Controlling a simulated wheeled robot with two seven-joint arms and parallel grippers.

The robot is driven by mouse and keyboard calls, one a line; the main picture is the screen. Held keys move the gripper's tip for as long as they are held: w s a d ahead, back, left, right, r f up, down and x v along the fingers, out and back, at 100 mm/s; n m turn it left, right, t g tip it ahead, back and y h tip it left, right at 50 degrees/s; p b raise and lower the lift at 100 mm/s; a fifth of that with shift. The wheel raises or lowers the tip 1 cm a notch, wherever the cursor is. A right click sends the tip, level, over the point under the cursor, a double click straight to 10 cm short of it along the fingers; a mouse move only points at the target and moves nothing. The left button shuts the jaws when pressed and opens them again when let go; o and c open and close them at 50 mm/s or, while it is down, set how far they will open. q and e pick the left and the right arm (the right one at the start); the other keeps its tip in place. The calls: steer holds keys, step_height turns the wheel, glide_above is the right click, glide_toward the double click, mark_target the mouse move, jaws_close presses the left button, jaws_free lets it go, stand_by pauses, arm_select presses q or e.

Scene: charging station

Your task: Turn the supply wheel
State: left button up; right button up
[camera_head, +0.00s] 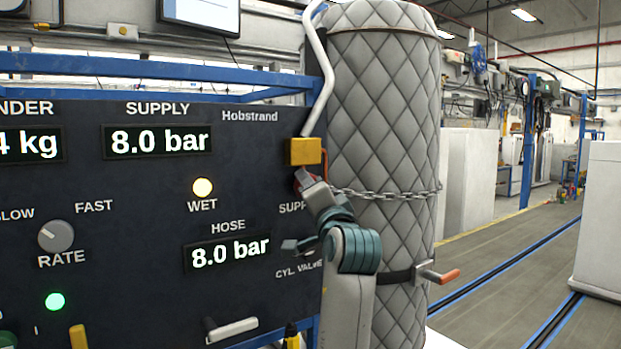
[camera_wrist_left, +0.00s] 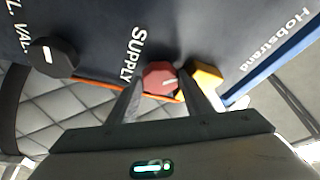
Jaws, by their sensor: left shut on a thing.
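The supply wheel is a small dark red knob with a pale line on its face, beside the SUPPLY label in the left wrist view (camera_wrist_left: 158,77). My left gripper (camera_wrist_left: 165,95) has one finger on each side of it and is shut on it. In the head view the left gripper (camera_head: 306,183) reaches up to the panel's right edge, below a yellow block (camera_head: 303,151), and mostly hides the wheel and its label. The SUPPLY display (camera_head: 157,141) reads 8.0 bar, and the HOSE display (camera_head: 228,253) also reads 8.0 bar. My right gripper is not in view.
A black knob (camera_wrist_left: 52,57) sits by the cylinder valve label. The quilted cylinder (camera_head: 385,110) stands right of the panel, with a chain (camera_head: 390,194) and an orange-handled clamp (camera_head: 437,274).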

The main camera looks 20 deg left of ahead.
arm_select(q)
steer(key=shift+r+m+g+h+p, duration=0.1)
steer(key=shift+m+g+h+p, duration=0.35)
steer(key=shift+m+p, duration=1.5)
steer(key=shift+r+m+g+h+p, duration=0.15)
steer(key=shift+m+g+h+p, duration=0.3)
steer(key=shift+m+p, duration=1.4)
steer(key=shift+r+m+g+h+p, duration=0.1)
steer(key=shift+m+g+h+p, duration=0.55)
steer(key=shift+p, duration=2.4)
steer(key=shift+t, duration=0.25)
steer(key=shift+m, duration=0.25)
steer(key=o, duration=1)
steer(key=shift+c, duration=0.2)
steer(key=shift+o, duration=0.5)
steer(key=shift+r, duration=0.1)
steer(key=shift+r, duration=0.1)
